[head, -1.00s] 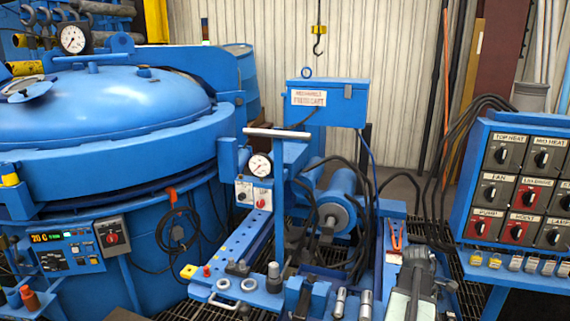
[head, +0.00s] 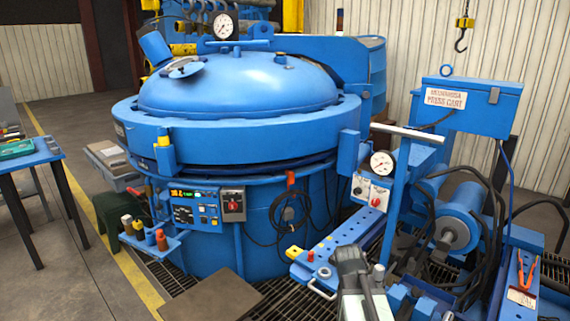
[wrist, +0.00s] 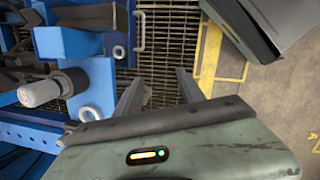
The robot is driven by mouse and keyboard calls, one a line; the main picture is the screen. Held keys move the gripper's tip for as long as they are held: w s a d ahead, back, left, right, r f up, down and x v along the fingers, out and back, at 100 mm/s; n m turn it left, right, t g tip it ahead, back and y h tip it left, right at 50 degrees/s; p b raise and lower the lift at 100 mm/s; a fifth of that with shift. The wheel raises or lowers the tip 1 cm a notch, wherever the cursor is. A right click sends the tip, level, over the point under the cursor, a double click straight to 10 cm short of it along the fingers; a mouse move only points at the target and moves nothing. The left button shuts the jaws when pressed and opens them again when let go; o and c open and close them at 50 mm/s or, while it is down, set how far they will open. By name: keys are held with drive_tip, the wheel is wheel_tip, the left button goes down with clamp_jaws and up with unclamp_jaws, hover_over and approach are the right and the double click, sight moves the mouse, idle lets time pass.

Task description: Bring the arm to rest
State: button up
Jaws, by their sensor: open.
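My gripper (wrist: 158,88) shows in the wrist view with its two grey fingers apart and nothing between them. It hangs over dark floor grating (wrist: 168,50), beside blue metalwork on the left. In the head view my grey-green arm (head: 358,285) reaches up from the bottom edge, in front of the blue press cart (head: 330,240). The fingertips cannot be made out in the head view.
The round blue furnace (head: 240,85) fills the middle. The press cart's box (head: 468,105) and a hanging hook (head: 461,38) are at right. A blue table (head: 30,155) stands far left.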

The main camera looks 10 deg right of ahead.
drive_tip(key=s+a+m+y, duration=0.1)
drive_tip(key=a+m+y, duration=0.1)
drive_tip(key=a+m, duration=1)
wheel_tip(320, 180, up, 17)
drive_tip(key=a+n+p, duration=0.1)
drive_tip(key=a+p, duration=0.1)
drive_tip(key=p, duration=1.6)
drive_tip(key=shift+r, duration=0.2)
